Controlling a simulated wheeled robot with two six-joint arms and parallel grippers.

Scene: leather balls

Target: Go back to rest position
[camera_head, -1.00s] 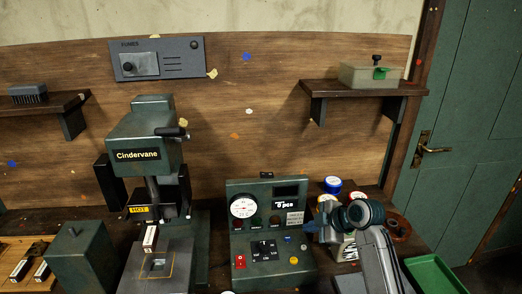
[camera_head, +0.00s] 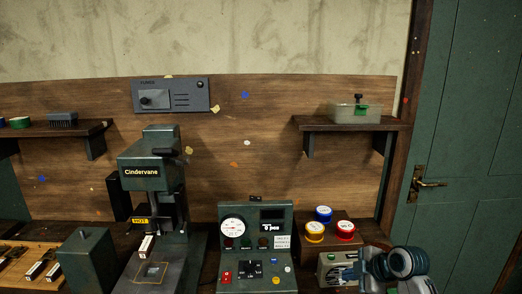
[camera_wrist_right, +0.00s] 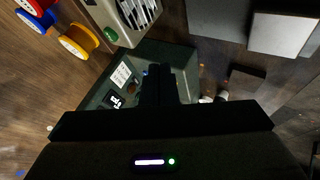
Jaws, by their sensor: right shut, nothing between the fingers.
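My right gripper (camera_head: 368,266) is low at the right of the head view, beside a cream-grey box (camera_head: 333,268) on the bench. The wrist parts hide most of its fingers there. In the right wrist view its dark fingers (camera_wrist_right: 160,74) are together and empty, with the green control box (camera_wrist_right: 115,82) behind them. That control box (camera_head: 256,245) also stands at the middle of the bench in the head view. I cannot tell the exact gap between gripper and boxes. My left gripper is in neither view.
A Cindervane press (camera_head: 150,172) stands left of the control box. Blue, red and yellow spools (camera_head: 323,213) stand behind the cream-grey box. A wooden tray (camera_head: 22,265) is at far left. A shelf (camera_head: 352,124) and a green door (camera_head: 468,140) are at right.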

